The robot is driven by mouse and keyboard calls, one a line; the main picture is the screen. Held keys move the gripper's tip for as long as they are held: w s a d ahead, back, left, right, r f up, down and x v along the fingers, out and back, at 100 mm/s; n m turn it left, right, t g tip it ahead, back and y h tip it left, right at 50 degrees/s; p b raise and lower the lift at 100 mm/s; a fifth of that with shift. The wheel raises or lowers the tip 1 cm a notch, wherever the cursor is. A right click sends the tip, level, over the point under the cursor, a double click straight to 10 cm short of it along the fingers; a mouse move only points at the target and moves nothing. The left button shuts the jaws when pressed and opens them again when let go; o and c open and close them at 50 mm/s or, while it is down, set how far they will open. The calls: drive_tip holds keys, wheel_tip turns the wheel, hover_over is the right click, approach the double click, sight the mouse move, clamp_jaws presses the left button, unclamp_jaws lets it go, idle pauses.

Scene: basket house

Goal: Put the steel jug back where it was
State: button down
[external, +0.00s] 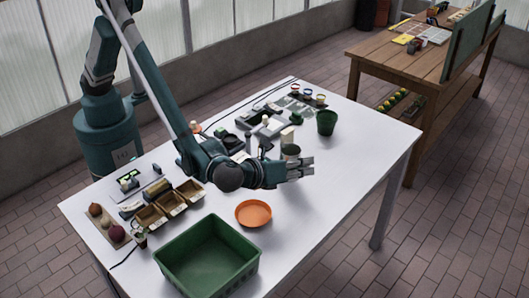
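My gripper (303,168) is above the middle right of the white table (335,215), pointing right. Its fingers look spread, with nothing seen between them. I cannot make out a steel jug for certain. A small grey upright piece (248,142) stands behind my wrist, too small to identify.
A green crate (207,255) and an orange dish (253,213) are at the front. Small brown boxes (168,205) stand at left. A green pot (326,122) and small paint-like cups (307,94) are at the back. The table's right side is clear.

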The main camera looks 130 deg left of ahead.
drive_tip(key=shift+f+b, duration=0.45)
drive_tip(key=shift+f, duration=1.35)
drive_tip(key=shift+f, duration=0.1)
drive_tip(key=c, duration=2.6)
unclamp_jaws()
drive_tip(key=p+v, duration=0.2)
drive_tip(key=v, duration=1)
drive_tip(key=shift+p, duration=0.3)
